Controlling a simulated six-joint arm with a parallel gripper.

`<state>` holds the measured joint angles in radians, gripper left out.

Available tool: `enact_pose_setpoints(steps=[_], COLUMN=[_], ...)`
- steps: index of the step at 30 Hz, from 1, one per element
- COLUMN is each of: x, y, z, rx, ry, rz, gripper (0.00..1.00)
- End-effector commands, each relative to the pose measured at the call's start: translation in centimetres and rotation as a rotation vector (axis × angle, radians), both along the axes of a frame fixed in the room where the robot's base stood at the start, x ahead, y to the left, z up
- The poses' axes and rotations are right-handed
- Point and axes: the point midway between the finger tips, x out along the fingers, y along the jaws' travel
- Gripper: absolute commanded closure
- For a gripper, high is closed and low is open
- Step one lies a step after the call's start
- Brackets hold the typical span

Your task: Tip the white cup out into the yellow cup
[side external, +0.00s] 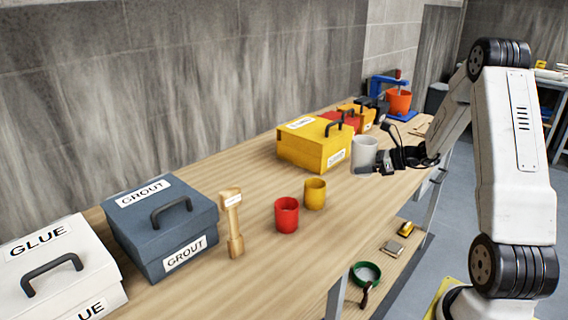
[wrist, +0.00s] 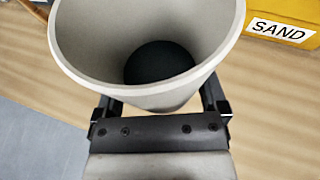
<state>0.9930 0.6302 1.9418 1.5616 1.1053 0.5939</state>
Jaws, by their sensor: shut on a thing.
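The white cup (side external: 364,153) is in my gripper (side external: 368,169), over the right-hand part of the bench. It looks upright in the side view. In the wrist view the white cup (wrist: 150,95) fills the top middle, with the fingers of my gripper (wrist: 160,105) on either side of it. Its inside shows a dark bottom; I cannot tell what that dark matter is. The yellow cup (side external: 315,194) stands upright on the bench, nearer the camera and to the left, apart from my gripper. What is inside the yellow cup is hidden.
A red cup (side external: 286,215) stands beside the yellow cup. A yellow box (side external: 313,146) labelled SAND in the wrist view (wrist: 285,25) is close to the white cup. A wooden mallet (side external: 232,222) and a blue GROUT box (side external: 160,228) stand left.

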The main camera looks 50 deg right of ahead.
Motion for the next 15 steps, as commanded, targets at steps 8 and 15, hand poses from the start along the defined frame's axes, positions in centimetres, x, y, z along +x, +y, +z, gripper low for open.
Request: enact_pose_setpoints(steps=[8, 15], x=[0.5, 3.1], y=[0.4, 2.9], z=[0.1, 0.7], rx=[-0.001, -0.006], ry=[0.000, -0.004], rz=[0.002, 0.005], gripper=[0.71, 0.71])
